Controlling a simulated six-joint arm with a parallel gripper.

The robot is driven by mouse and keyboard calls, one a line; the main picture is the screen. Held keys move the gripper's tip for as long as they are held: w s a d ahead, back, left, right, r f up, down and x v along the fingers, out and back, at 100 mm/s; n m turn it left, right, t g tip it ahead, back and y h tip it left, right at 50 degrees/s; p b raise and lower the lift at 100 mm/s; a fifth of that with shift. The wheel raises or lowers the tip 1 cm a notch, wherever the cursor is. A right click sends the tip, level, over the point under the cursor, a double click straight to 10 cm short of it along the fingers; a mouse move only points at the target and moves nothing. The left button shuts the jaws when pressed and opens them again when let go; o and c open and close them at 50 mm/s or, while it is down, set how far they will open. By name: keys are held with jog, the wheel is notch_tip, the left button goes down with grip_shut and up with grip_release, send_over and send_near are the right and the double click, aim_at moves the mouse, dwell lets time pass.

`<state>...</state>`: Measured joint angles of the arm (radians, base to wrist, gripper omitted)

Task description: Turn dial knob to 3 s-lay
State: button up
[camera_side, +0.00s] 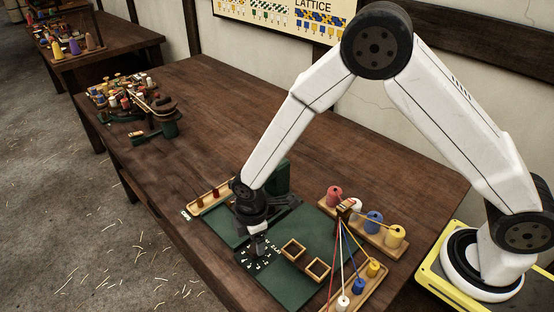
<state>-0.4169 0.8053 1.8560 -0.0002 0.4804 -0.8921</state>
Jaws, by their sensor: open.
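My gripper (260,250) points down over a dark dial plate (247,264) with small white marks and lettering. The plate lies on the green board near the table's front edge. The dial knob is not clearly visible; my fingers and wrist cover the middle of the plate. The jaws are open. At this size I cannot tell whether they are around the knob or above it. The dial's lettering is too small to read, so its setting cannot be told.
A green board (285,291) carries two square wooden frames (318,268). To the right, wooden racks hold coloured spools (374,221) with threads stretched between them. A wooden rack (208,199) stands left of my wrist. The table's middle (200,125) is clear.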

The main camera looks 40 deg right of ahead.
jog(key=shift+r, duration=2.05)
jog(key=shift+d+r+m, duration=0.3)
jog(key=shift+d, duration=0.1)
jog(key=shift+s+d+r+m+t, duration=0.45)
jog(key=shift+s+d+r+m, duration=1.3)
jog(key=shift+d+m, duration=0.85)
jog(key=shift+s+d+r+m+t, duration=0.4)
jog(key=shift+s+d+r+m, duration=1)
jog(key=shift+s+d+m, duration=1.15)
jog(key=shift+s+d+r+m+t, duration=0.45)
jog(key=shift+s+d+r+m, duration=1.35)
jog(key=shift+d, duration=1.4)
jog(key=shift+w+f+m, duration=0.2)
jog(key=shift+w+m, duration=0.05)
jog(key=shift+w, duration=0.15)
